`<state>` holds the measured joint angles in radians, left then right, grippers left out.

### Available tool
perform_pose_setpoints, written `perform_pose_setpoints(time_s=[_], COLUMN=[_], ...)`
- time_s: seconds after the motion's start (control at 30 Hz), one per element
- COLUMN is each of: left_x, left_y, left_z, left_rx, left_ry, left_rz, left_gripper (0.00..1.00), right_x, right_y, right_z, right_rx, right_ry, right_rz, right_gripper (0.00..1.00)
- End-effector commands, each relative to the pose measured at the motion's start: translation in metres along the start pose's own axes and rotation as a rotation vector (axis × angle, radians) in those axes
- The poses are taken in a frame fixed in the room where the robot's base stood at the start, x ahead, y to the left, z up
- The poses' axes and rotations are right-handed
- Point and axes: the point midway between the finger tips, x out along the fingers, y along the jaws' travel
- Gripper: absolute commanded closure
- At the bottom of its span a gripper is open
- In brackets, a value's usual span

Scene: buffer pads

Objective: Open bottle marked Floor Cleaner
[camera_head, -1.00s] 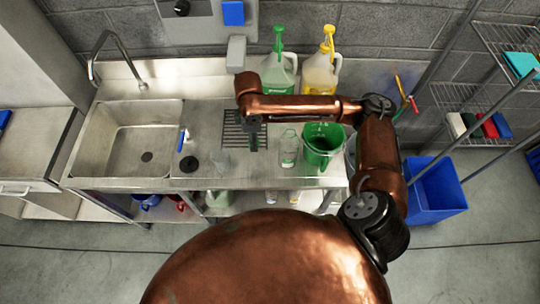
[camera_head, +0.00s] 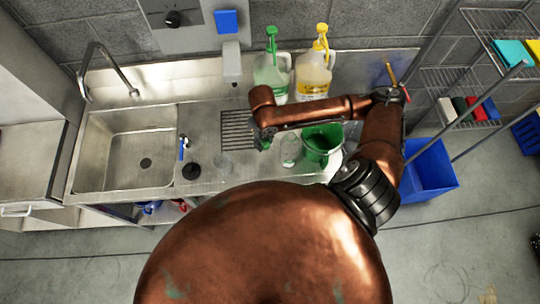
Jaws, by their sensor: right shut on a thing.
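Two large jugs stand at the back of the steel counter. One has a green pump top and green contents or label (camera_head: 272,76). The other has a yellow top and yellow label (camera_head: 314,76). Their lettering is too small to read, so I cannot tell which is Floor Cleaner. My right gripper (camera_head: 264,138) hangs over the drain grid's right edge, in front of the jugs and apart from them. It is small and partly hidden by its own wrist. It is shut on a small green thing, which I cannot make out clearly. My left gripper is out of view.
A clear bottle (camera_head: 290,150) and a green bucket (camera_head: 321,146) stand right of my gripper. A sink (camera_head: 125,150) lies to the left, with a dark round thing (camera_head: 191,168) beside it. A blue bin (camera_head: 430,172) and wire shelves (camera_head: 470,95) are at the right.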

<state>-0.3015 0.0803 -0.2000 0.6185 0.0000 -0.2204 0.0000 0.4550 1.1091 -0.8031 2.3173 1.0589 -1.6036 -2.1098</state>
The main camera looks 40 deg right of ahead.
Motion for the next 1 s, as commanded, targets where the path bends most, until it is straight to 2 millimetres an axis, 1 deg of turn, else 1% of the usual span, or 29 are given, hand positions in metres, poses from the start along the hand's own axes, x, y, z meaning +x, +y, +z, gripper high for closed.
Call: perform_pose_setpoints(time_s=[0.1, 0.17, 0.27, 0.4, 0.5, 0.73, 0.9, 1.0], left_x=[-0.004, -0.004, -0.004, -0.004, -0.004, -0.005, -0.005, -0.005], left_y=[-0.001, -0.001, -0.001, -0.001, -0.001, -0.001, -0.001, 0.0], left_z=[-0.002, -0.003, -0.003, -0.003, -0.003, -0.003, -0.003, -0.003], left_rx=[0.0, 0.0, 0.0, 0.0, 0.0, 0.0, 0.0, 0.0], left_ry=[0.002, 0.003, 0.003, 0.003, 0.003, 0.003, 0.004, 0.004], left_rz=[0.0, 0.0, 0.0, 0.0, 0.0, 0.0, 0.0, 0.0], left_gripper=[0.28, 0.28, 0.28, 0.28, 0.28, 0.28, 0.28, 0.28], right_x=[0.001, 0.003, 0.016, 0.043, 0.057, 0.075, 0.099, 0.102], right_y=[-0.002, -0.002, -0.002, -0.003, -0.003, -0.002, -0.001, -0.001], right_z=[-0.006, -0.008, -0.01, -0.01, -0.009, -0.009, -0.008, -0.007], right_rx=[-0.107, -0.136, -0.156, -0.155, -0.156, -0.157, -0.157, -0.16], right_ry=[0.001, 0.002, 0.005, 0.004, 0.003, 0.002, 0.003, -0.001], right_rz=[0.001, 0.002, 0.003, 0.003, 0.001, 0.002, 0.002, 0.001], right_gripper=[0.99, 0.99, 0.99, 0.99, 0.99, 0.99, 0.99, 0.99])
